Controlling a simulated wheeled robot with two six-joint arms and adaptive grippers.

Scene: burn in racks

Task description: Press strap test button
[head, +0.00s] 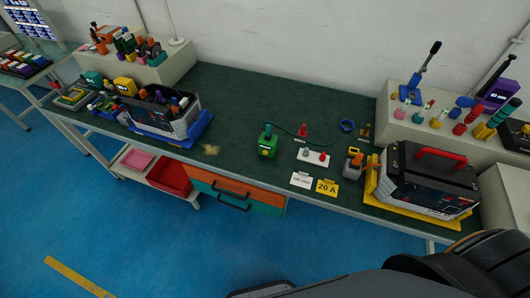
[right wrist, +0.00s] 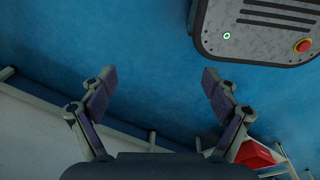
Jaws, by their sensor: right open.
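No label in view names a strap test button. A green box (head: 267,142) stands mid-bench in the head view, with a dark green cord running right from it towards a small red piece (head: 302,131). A blue ring (head: 346,126) lies farther right; whether it is a wrist strap is too small to tell. A white plate (head: 313,157) carries a grey and a red knob. My right gripper (right wrist: 160,82) is open and empty in the right wrist view, over the blue floor and away from the bench top. My left gripper is in neither view.
A black-topped unit with a red handle (head: 441,155) sits on a yellow tray at the right. An open grey crate (head: 165,125) stands on a blue tray at the left. Yellow "20 A" (head: 327,187) and white (head: 301,180) cards lie at the front edge. The rear middle bench is clear.

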